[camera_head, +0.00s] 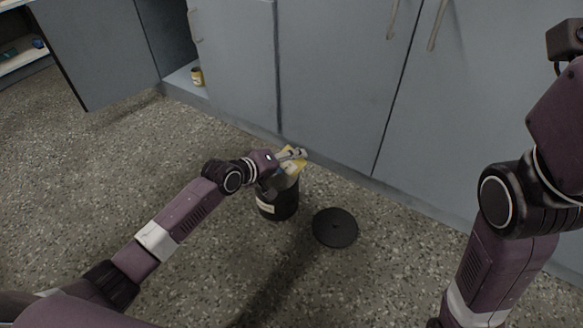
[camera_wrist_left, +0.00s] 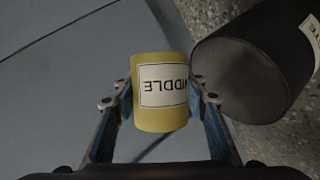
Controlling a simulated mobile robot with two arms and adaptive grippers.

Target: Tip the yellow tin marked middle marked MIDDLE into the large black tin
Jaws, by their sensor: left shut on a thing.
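The yellow tin marked MIDDLE (camera_wrist_left: 151,65) is between the two fingers of my left gripper (camera_wrist_left: 158,108), which is shut on it. In the head view the yellow tin (camera_head: 294,161) shows at my left gripper (camera_head: 291,156), over the top of the large black tin (camera_head: 279,203). The tin looks tilted there; its mouth and contents cannot be made out. The large black tin stands on the floor with a pale label, partly hidden by my left gripper. In the left wrist view the black tin (camera_wrist_left: 255,65) is right beside the yellow tin. My right gripper is out of view.
A round black lid (camera_head: 335,228) lies on the floor to the right of the black tin. Grey cabinets (camera_head: 330,80) stand behind. Another small yellow tin (camera_head: 197,77) sits in an open cabinet at the back left.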

